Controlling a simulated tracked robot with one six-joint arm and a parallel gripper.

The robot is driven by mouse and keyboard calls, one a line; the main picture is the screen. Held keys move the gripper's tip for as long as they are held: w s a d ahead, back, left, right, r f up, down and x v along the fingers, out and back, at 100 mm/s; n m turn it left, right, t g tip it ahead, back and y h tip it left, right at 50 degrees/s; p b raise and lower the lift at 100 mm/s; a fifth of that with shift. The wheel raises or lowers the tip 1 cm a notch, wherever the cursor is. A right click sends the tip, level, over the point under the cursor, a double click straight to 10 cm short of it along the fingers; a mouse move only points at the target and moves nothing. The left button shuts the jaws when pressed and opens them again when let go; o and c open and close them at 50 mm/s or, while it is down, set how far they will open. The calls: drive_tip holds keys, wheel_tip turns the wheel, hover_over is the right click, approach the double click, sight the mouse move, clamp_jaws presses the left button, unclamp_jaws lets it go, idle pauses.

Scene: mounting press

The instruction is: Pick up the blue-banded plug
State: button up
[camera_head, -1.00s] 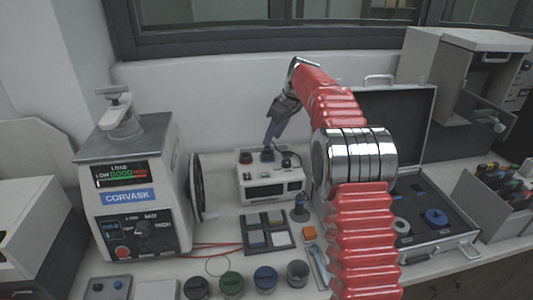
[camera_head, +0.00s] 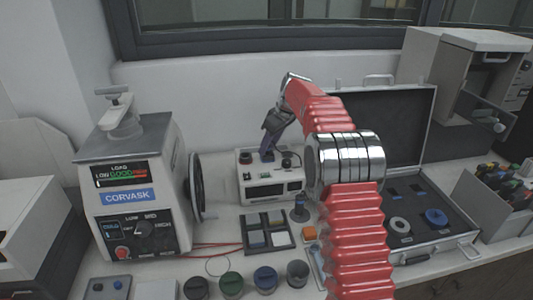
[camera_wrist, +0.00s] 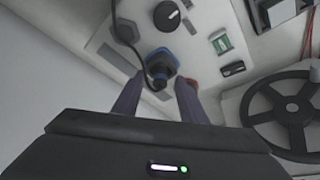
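The blue-banded plug (camera_wrist: 161,66) is a dark plug with a blue collar on the top face of a white instrument box (camera_wrist: 208,22). In the wrist view it shows between and just beyond the two fingertips. My gripper (camera_wrist: 157,88) is open, one purple-grey finger to each side of the plug. I cannot tell whether a finger touches it. In the head view my gripper (camera_head: 267,152) points down at the top of the box (camera_head: 258,194), and its fingers hide most of the plug there.
A black cable (camera_wrist: 143,52) loops beside the plug. A black knob (camera_wrist: 167,16) stands near it on the box. The large press (camera_head: 135,200) with its handwheel (camera_head: 200,187) is left; an open case (camera_head: 435,255) is right. Small trays and several jars stand in front.

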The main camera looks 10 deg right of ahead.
drive_tip(key=shift+c, duration=0.4)
clamp_jaws()
drive_tip(key=shift+r, duration=0.1)
wheel_tip(320, 180, up, 9)
drive_tip(key=shift+r, duration=0.45)
idle(0.3)
idle(0.5)
